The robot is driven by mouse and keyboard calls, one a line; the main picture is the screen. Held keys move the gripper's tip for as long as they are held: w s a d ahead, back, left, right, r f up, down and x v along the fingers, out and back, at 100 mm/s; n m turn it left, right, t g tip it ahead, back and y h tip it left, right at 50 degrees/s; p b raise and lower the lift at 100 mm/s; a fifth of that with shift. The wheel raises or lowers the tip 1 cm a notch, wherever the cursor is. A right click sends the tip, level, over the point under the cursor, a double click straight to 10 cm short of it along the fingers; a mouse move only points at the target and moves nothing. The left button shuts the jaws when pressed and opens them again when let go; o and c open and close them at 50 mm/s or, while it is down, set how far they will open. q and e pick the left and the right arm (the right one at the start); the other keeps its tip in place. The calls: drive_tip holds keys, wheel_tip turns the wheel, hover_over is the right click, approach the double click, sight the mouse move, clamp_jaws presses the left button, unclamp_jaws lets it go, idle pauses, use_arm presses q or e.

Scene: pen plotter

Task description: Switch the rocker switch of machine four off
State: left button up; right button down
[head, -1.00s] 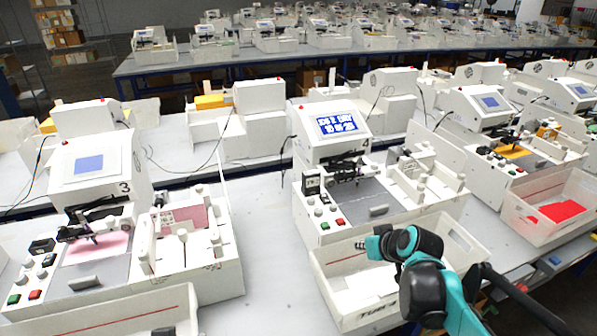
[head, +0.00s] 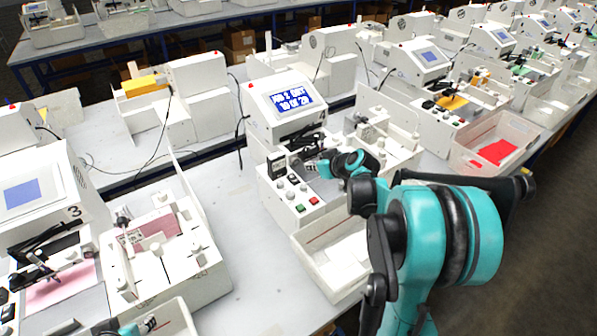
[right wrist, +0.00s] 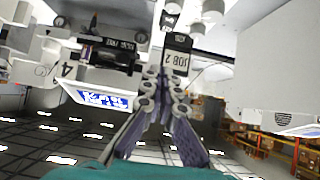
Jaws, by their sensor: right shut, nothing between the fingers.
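Machine four (head: 258,113) is a white plotter with a lit blue and white display (head: 291,99). Its display also shows, upside down, in the right wrist view (right wrist: 104,99). On its front left panel is a dark piece with a pale face (head: 277,164), perhaps the rocker switch; I cannot read its position. In the right wrist view a black piece with a white "JOB 2" label (right wrist: 178,62) is close to the fingertips; contact is unclear. My right gripper (head: 322,169) is shut and empty over the panel, with its fingers together in its wrist view (right wrist: 163,76). My left gripper (head: 148,323) barely shows at the bottom edge.
Round knobs and green and red buttons (head: 314,200) are on the same panel. A white bin (head: 325,262) stands in front of machine four. Machine three (head: 40,185) is at the left. Bare grey tabletop (head: 240,225) lies between them.

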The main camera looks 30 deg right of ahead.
drive_tip(key=b, duration=0.2)
hover_over(294, 176)
drive_tip(key=s, duration=0.3)
drive_tip(key=f, duration=0.5)
drive_tip(key=shift+w+d+f, duration=0.1)
drive_tip(key=shift+w+f, duration=0.15)
drive_tip(key=shift+f, duration=0.1)
drive_tip(key=shift+w+f+b, duration=0.2)
drive_tip(key=shift+f+b, duration=0.1)
drive_tip(key=shift+f, duration=0.7)
drive_tip(key=shift+w+f+b, duration=0.2)
drive_tip(key=shift+f+b, duration=0.05)
drive_tip(key=shift+f, duration=0.75)
drive_tip(key=shift+w+f+g+p, duration=0.1)
drive_tip(key=shift+w+g+p, duration=0.05)
drive_tip(key=shift+g+p, duration=0.15)
drive_tip(key=shift+f, duration=0.1)
drive_tip(key=shift+w, duration=0.1)
drive_tip(key=shift+w+r, duration=0.3)
drive_tip(key=shift+w, duration=0.35)
